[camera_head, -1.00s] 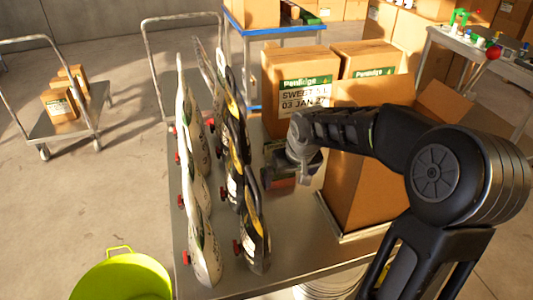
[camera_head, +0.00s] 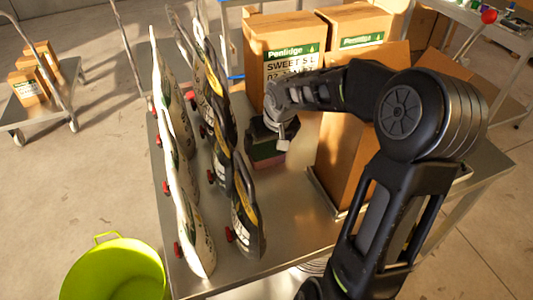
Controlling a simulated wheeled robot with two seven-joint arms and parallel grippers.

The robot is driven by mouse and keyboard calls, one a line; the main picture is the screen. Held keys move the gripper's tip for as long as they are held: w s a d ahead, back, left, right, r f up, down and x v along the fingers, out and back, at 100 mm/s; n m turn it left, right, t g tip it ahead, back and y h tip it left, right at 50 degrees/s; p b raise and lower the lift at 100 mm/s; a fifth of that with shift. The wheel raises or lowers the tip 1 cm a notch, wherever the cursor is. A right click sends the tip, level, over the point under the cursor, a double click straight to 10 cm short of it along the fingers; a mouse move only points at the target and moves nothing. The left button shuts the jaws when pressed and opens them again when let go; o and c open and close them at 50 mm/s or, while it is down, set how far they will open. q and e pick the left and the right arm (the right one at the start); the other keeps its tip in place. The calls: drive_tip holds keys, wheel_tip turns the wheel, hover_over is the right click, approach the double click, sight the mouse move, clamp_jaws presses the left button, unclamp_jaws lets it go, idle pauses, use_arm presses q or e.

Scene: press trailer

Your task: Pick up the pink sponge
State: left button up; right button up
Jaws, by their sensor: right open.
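A small block, pinkish below with a green band above (camera_head: 267,158), sits on the metal table among the dark bags and the open carton; it appears to be the pink sponge, partly hidden. My right gripper (camera_head: 280,138) hangs just above and beside it, its arm coming in from the right. The gripper is open, with a grey finger pointing down near the block's right side. Whether the fingers straddle the block cannot be made out. My left gripper is out of view.
Rows of upright white bags (camera_head: 183,190) and dark bags (camera_head: 246,215) with red caps stand left of the gripper. An open carton (camera_head: 340,165) stands close right, labelled boxes (camera_head: 285,48) behind. A lime bucket (camera_head: 115,272) is at lower left. Bare table (camera_head: 295,225) lies in front.

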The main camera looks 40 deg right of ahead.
sight(267, 149)
drive_tip(key=shift+p+x, duration=0.45)
drive_tip(key=shift+x, duration=2.2)
drive_tip(key=shift+s, duration=0.15)
drive_tip(key=shift+a, duration=0.1)
drive_tip(key=c, duration=1)
